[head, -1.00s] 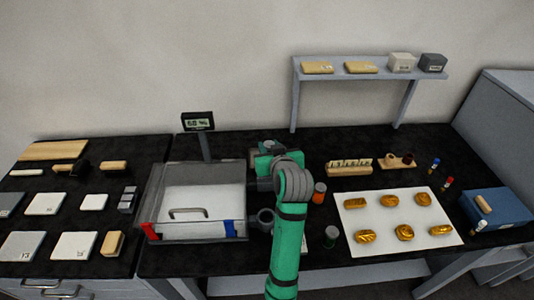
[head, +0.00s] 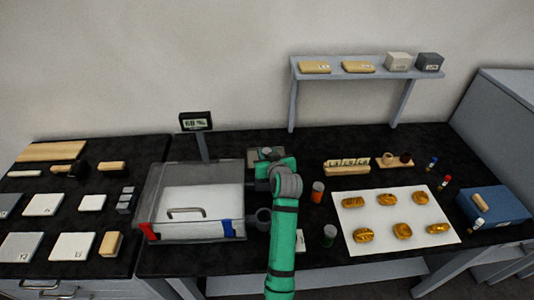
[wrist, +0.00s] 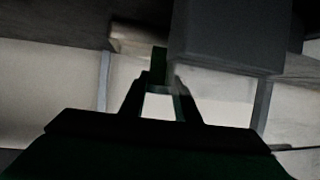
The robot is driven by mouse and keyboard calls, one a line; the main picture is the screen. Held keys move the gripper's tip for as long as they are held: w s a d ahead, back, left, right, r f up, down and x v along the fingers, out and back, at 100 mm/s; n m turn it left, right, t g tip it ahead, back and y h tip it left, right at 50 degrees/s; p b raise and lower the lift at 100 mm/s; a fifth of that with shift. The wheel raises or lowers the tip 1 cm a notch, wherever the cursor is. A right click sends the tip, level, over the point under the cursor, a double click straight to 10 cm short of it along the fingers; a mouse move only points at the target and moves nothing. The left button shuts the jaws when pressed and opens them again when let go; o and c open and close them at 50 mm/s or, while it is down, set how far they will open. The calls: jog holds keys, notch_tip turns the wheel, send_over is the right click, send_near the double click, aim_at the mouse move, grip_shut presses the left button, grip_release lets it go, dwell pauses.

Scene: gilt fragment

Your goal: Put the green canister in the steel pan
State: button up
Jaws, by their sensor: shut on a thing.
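In the head view my green arm reaches over the bench, right of the clear-walled box, and hides the fingertips.
The clear-walled box (head: 152,200) with a white handled panel stands left of my arm, a display (head: 196,121) behind it. An orange canister (head: 317,191) stands to the right. The white mat (head: 385,215) holds several gold pieces. A large grey block (wrist: 230,35) is close in the wrist view.

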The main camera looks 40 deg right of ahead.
jog(key=shift+f, duration=0.15)
jog(key=o, duration=1)
jog(key=shift+w, duration=0.1)
jog(key=shift+o, duration=0.2)
jog(key=shift+s+r, duration=0.2)
jog(key=shift+r, duration=0.05)
jog(key=v, duration=1.1)
jog(key=shift+s+a+r, duration=0.2)
jog(key=shift+s, duration=0.1)
jog(key=shift+d, duration=0.1)
